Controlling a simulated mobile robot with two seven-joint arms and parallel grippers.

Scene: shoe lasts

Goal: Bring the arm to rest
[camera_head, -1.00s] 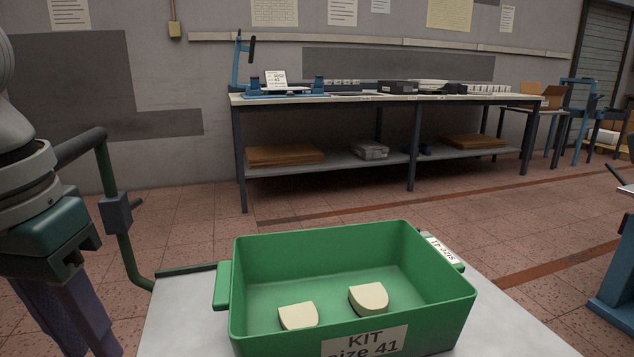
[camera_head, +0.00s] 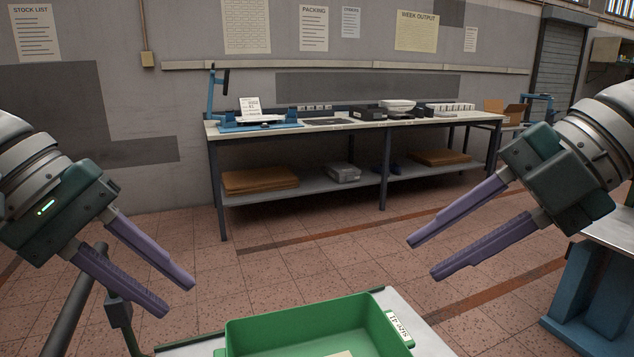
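My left gripper (camera_head: 180,298) hangs at the left of the view, its two purple fingers apart and nothing between them. My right gripper (camera_head: 421,259) is at the right, its purple fingers also apart and empty. Both are in the air, above and to either side of a green kit bin (camera_head: 300,328) at the bottom edge. The bin is labelled size 41 and is cut off by the frame. A small part of a cream shoe last (camera_head: 340,355) shows inside it.
The bin stands on a pale-topped cart (camera_head: 425,335) with a dark rail at the left. A long workbench (camera_head: 355,124) with a blue fixture (camera_head: 256,126) and boxes stands by the back wall. Open tiled floor lies between. A blue stand (camera_head: 590,290) is at the right.

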